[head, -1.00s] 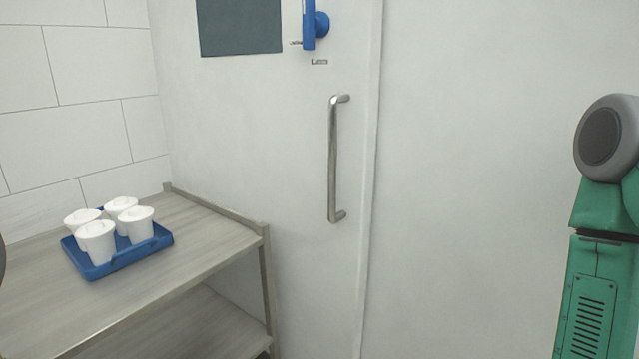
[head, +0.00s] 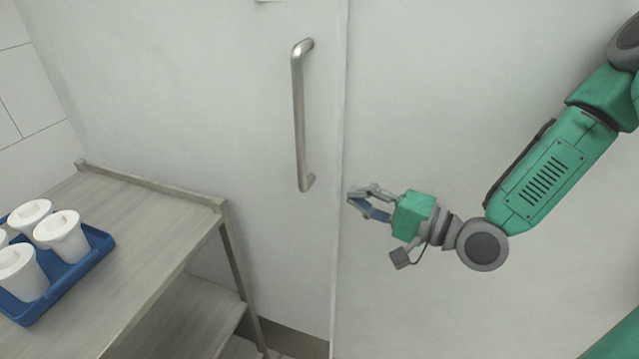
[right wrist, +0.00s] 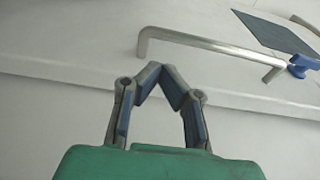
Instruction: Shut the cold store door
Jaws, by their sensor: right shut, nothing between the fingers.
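The cold store door (head: 210,110) is a pale panel left of a vertical edge, with a vertical steel bar handle (head: 299,120) near that edge. The edge looks close to the pale wall (head: 450,90) on the right; I cannot tell for sure whether a gap is open. My right gripper (head: 356,200) is right of the handle's lower end, apart from it, in front of the edge. In the right wrist view its fingertips (right wrist: 161,72) meet with nothing between them, and the handle (right wrist: 200,45) lies beyond. My left gripper is out of view.
A steel table (head: 140,220) with a lower shelf stands at the left before the door. A blue tray (head: 75,272) with several white lidded cups (head: 62,236) sits on it.

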